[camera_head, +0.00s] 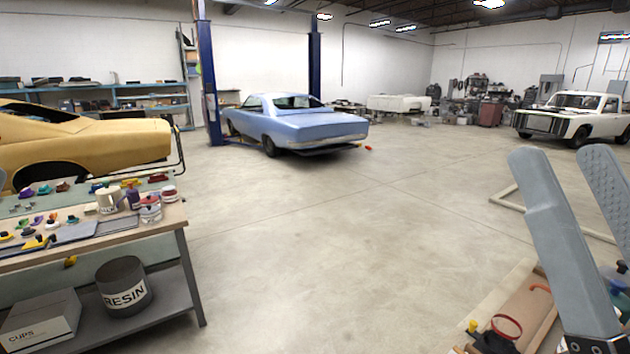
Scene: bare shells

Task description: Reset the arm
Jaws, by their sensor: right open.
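My right gripper (568,165) shows large at the right edge of the head view. Its two grey fingers point up and stand well apart, with nothing between them but the view of the floor. The right finger is cut off by the picture edge.
A workbench (185,213) with bottles, cans and small coloured parts stands at the left, with a resin bucket (123,285) and a cups box (40,318) on its shelf. A wooden board (500,290) with tools lies below my right gripper. The concrete floor (350,230) between is clear. Cars stand farther back.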

